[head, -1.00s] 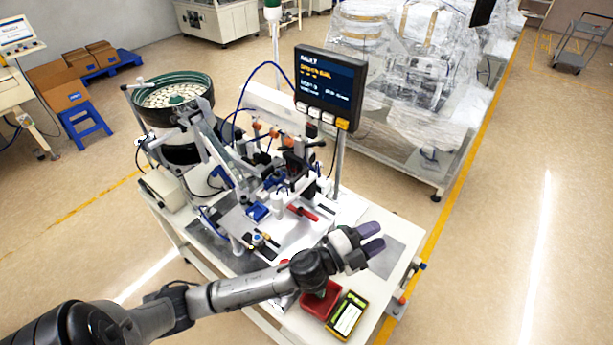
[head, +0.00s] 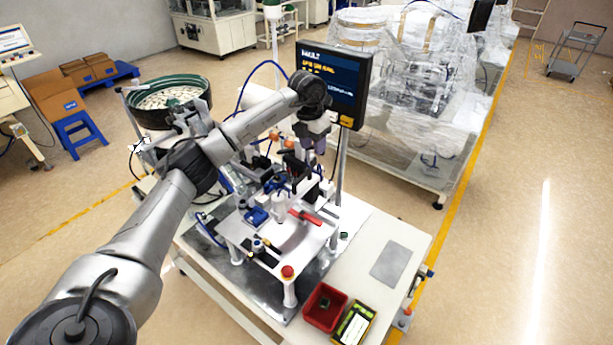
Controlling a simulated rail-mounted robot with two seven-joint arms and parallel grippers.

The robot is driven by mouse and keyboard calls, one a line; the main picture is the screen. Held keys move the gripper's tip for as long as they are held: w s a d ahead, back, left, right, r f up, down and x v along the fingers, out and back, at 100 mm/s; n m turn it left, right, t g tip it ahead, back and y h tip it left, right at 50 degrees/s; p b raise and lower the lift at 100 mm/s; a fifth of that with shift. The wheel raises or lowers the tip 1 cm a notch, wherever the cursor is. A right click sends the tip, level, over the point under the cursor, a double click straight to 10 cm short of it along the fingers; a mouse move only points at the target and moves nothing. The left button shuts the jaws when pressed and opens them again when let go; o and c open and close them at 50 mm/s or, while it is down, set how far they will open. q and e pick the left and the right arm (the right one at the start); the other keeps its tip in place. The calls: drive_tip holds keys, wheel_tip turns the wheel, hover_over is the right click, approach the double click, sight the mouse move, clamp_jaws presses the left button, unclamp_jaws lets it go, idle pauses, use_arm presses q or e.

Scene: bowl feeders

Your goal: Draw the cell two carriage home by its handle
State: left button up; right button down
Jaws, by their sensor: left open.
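A red handle (head: 305,217) lies on the white raised plate (head: 285,240) of the bench cell, beside small clamps and blue fixtures. It looks like the carriage handle, but I see no cell number. The carriage itself is hard to tell apart from the fixtures behind the handle. My left gripper (head: 314,147) points down in front of the monitor, above and behind the red handle in the picture. My right gripper is not in view.
A monitor (head: 345,85) on a post stands behind my left gripper. A green-rimmed bowl feeder (head: 140,113) stands at the left. A red bin (head: 322,320) and a yellow-black device (head: 355,324) sit at the bench's front. The bench's right side is mostly clear.

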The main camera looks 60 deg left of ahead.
sight(302, 176)
use_arm(q)
drive_tip(key=shift+n+g+y, duration=0.4)
drive_tip(key=shift+g, duration=0.1)
drive_tip(key=a+f, duration=0.1)
drive_tip(key=f, duration=0.3)
drive_tip(key=s+a+f+p, duration=0.1)
drive_tip(key=f, duration=0.3)
drive_tip(key=s+a+f+p, duration=0.1)
drive_tip(key=f, duration=0.3)
drive_tip(key=shift+f, duration=0.15)
clamp_jaws()
